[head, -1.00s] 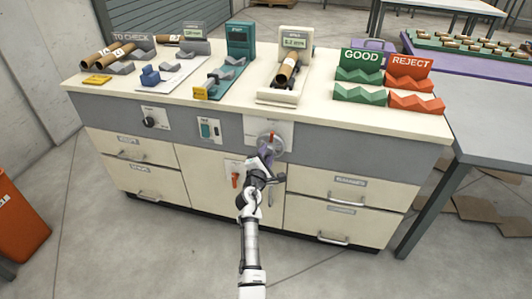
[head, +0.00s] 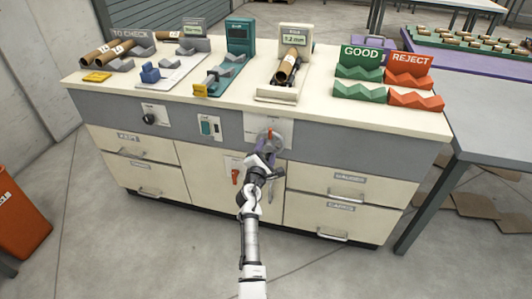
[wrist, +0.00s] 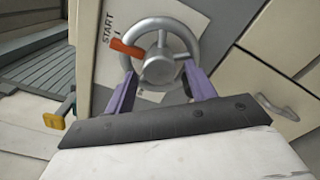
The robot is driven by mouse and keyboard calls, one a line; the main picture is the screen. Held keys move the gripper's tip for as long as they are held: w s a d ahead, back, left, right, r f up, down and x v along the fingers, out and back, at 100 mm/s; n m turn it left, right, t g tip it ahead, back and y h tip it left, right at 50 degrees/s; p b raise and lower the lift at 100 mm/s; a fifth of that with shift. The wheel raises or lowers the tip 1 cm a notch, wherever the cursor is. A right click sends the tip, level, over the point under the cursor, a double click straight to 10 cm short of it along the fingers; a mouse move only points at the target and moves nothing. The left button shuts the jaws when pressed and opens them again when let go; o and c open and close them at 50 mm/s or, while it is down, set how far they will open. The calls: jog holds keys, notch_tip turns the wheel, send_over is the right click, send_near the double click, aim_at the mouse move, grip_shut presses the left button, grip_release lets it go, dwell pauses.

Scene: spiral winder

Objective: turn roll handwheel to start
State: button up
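The roll handwheel (head: 283,131) is a grey ring on a white plate on the cabinet front. In the wrist view the handwheel (wrist: 190,43) has a round hub and an orange-red marker (wrist: 126,48) at its left, beside the printed word START (wrist: 109,27). My gripper (head: 264,152) is at the lower part of the wheel. In the wrist view my gripper (wrist: 160,76) has two purple fingers spread apart, one at each lower side of the wheel. Whether the fingers touch the rim is hard to tell.
An orange lever (head: 235,177), a switch box (head: 209,129) and a dark knob (head: 149,119) are on the cabinet front. A gauge stand (head: 282,97) with cardboard tubes stands above the wheel. GOOD (head: 359,56) and REJECT (head: 408,66) racks are at right. An orange bin (head: 18,222) stands left.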

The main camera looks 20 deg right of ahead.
jog(key=v, duration=1.4)
jog(key=shift+w, duration=0.1)
